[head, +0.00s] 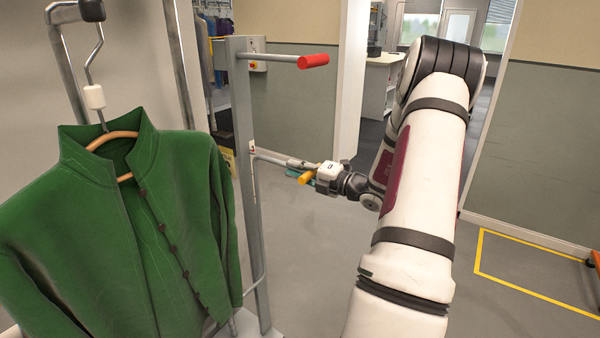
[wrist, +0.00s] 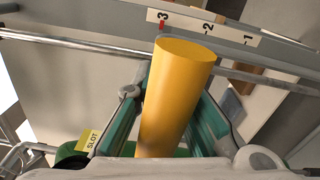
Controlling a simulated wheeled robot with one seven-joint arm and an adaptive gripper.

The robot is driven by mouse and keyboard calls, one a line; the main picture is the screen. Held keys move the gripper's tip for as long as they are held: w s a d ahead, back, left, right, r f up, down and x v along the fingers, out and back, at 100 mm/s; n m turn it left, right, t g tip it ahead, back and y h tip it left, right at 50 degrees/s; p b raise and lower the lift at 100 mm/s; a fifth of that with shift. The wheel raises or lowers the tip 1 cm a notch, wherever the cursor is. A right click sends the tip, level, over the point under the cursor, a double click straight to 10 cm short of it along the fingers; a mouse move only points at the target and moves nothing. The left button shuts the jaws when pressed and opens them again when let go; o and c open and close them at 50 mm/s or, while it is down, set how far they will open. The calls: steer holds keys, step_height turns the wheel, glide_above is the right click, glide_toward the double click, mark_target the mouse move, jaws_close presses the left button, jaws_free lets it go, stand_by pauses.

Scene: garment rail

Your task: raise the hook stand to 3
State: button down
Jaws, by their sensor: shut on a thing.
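The hook stand is a grey metal post (head: 245,180) in the middle left of the head view. A yellow handle (head: 306,177) sticks out from it on a thin bar. My gripper (head: 316,180) is shut on this handle. In the wrist view the yellow handle (wrist: 178,95) lies between my teal fingers. A white scale strip (wrist: 205,25) with 3, 2 and 1 shows beyond it. A small red mark (wrist: 162,22) sits at the 3. The handle's lower end is hidden by the gripper.
A red handle (head: 313,61) juts from the post's top. A green jacket (head: 120,225) hangs on a wooden hanger from a hook (head: 95,50) at left. A yellow SLOT label (wrist: 92,141) shows in the wrist view. Open floor (head: 320,270) lies beyond the stand.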

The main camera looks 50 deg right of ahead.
mark_target(315, 172)
steer(key=shift+r, duration=0.4)
steer(key=c, duration=1.6)
jaws_free()
steer(key=shift+f, duration=0.15)
steer(key=shift+s, duration=0.25)
steer(key=s, duration=0.7)
steer(key=s+d, duration=0.1)
steer(key=s, duration=0.3)
steer(key=shift+s, duration=0.25)
